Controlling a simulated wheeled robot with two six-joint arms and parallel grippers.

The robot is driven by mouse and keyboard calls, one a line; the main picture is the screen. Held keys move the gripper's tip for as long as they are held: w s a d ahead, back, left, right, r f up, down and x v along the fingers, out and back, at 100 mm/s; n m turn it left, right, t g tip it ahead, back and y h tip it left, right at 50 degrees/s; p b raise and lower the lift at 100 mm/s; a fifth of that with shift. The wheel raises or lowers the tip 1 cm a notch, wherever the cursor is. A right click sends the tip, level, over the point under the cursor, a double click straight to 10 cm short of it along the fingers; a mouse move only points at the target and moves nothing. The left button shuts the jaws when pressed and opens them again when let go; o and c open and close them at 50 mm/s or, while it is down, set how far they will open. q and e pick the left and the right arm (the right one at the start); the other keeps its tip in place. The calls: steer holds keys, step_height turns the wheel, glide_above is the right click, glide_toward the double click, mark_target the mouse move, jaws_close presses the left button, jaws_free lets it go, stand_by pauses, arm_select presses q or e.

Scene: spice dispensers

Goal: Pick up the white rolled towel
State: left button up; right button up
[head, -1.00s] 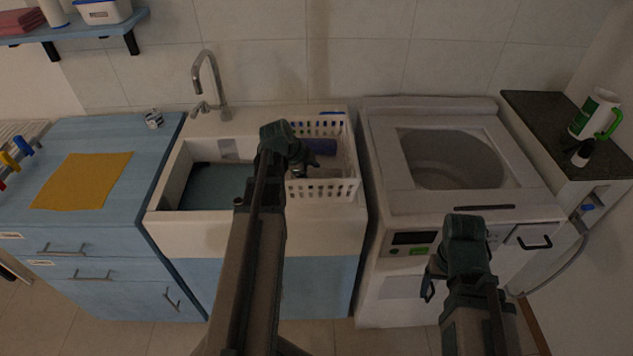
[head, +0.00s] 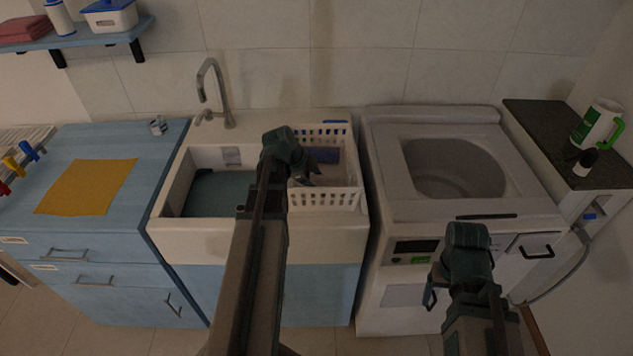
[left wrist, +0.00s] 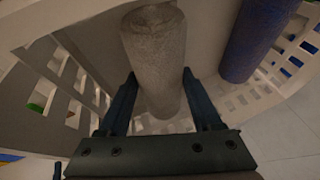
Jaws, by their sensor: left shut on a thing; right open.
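The white rolled towel (left wrist: 157,55) looks greyish in the left wrist view, inside the white perforated basket (head: 325,200). My left gripper (left wrist: 159,88) is shut on the towel, with one finger on each side of it. In the head view my left gripper (head: 308,175) reaches down into the basket, and the wrist mostly hides the towel there. I cannot tell whether the towel is clear of the basket floor. My right gripper (head: 431,291) is open and empty in front of the washing machine (head: 400,215).
A blue roll (left wrist: 257,42) lies beside the towel in the basket; it also shows in the head view (head: 328,155). The basket stands at the right of the sink (head: 190,225), near the faucet (head: 214,90). The blue cabinet top holds an orange cloth (head: 87,187).

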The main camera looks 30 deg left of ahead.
mark_target(316, 179)
arm_select(q)
step_height(316, 179, up, 10)
steer(key=p, duration=0.9)
steer(key=shift+f, duration=0.2)
